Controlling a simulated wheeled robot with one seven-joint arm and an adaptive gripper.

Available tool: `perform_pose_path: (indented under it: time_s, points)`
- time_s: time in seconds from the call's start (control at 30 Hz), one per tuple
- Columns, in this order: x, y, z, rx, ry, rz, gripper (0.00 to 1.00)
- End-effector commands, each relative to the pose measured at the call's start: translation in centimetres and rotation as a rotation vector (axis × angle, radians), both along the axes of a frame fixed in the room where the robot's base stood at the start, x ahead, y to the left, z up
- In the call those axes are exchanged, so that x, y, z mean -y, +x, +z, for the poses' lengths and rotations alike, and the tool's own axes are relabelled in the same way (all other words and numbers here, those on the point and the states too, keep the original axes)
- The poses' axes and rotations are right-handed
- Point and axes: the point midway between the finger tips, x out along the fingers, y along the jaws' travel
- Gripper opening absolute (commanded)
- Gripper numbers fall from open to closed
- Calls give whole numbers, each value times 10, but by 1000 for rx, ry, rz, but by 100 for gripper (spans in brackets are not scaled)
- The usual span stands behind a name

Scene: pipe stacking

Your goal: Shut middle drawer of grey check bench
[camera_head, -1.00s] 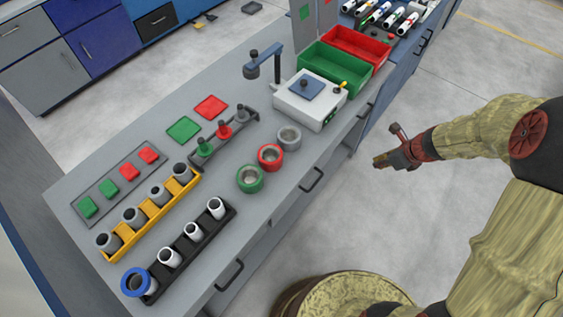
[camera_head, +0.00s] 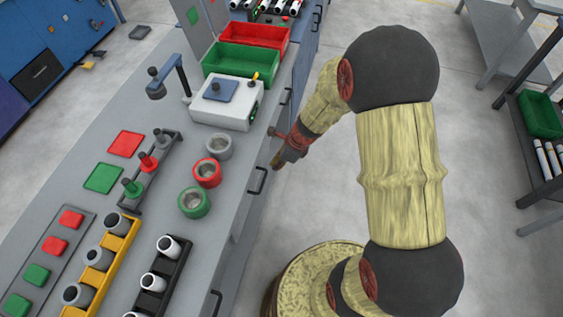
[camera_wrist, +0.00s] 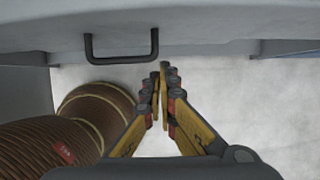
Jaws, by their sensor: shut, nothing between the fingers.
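The grey check bench (camera_head: 105,140) runs diagonally through the left half of the head view. Its middle drawer handle (camera_head: 257,180) is a dark bar on the bench's right side. I cannot tell from the head view how far that drawer stands out. My gripper (camera_head: 277,165) is beside the bench front, just right of and slightly above this handle in the picture. In the wrist view my gripper (camera_wrist: 160,72) is shut and empty, with its fingertips close to a grey front. A dark handle (camera_wrist: 121,46) on that front lies to the left of the fingertips, apart from them.
Other handles show nearer (camera_head: 216,302) and farther (camera_head: 284,97) along the bench. On the bench top stand a white device (camera_head: 222,108), rings, pipe racks and bins. A shelf with a green bin (camera_head: 542,114) stands at right. Open floor lies between.

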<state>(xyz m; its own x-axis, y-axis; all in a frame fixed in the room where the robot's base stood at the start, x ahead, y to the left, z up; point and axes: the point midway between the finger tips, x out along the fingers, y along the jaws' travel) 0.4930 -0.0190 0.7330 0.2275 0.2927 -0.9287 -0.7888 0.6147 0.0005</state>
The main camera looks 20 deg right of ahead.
Motion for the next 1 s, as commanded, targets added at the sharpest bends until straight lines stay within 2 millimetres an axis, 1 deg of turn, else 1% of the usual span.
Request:
perform_pose_path:
  time_s: [0.03,0.2,0.3,0.47,0.8,0.87,1.0]
  points:
    - [-3,2,-13,0,0,1,0]
    - [-23,18,-10,2,0,4,0]
    - [-29,23,-9,1,0,2,0]
    - [-34,27,-8,1,1,1,0]
    - [-35,27,-7,0,0,0,0]
    - [-37,29,-7,0,0,1,0]
    - [-49,38,-5,-1,1,2,0]
